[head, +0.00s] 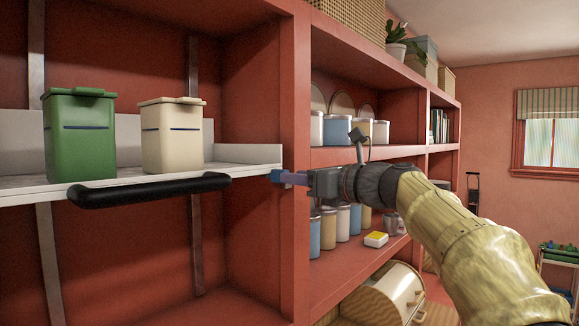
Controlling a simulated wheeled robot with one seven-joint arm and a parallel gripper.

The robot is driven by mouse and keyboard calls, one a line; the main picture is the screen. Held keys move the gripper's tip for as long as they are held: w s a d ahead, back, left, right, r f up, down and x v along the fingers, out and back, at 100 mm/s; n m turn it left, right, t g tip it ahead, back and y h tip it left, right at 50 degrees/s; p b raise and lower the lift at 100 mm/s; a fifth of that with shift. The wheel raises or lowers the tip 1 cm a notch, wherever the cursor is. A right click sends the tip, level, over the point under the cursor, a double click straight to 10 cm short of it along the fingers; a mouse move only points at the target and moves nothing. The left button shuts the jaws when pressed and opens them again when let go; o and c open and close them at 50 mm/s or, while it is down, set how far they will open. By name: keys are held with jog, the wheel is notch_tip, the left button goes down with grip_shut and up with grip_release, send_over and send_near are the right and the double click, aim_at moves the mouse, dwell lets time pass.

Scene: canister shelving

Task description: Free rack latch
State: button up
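The rack is a white shelf (225,169) with a low back and side wall, set in the red shelving at left. A black bar handle (150,190) runs along its front. A green lidded canister (79,137) and a cream lidded canister (171,137) stand upright on it. A small blue piece (276,176), possibly the latch, shows at the rack's right front end. My gripper (287,178) points left at this piece, in front of the red upright. Its purplish fingers overlap the blue piece; contact and finger gap are too small to tell.
A red upright (295,80) stands right behind my gripper. Beyond it, shelves hold several jars (337,130), a yellow-topped box (376,239) and a cream bread bin (385,296). Metal rails (194,100) run up the bay's back. Space below the rack is empty.

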jog(key=p+x, duration=0.1)
jog(key=x, duration=0.2)
jog(key=shift+w+a, duration=0.1)
grip_shut()
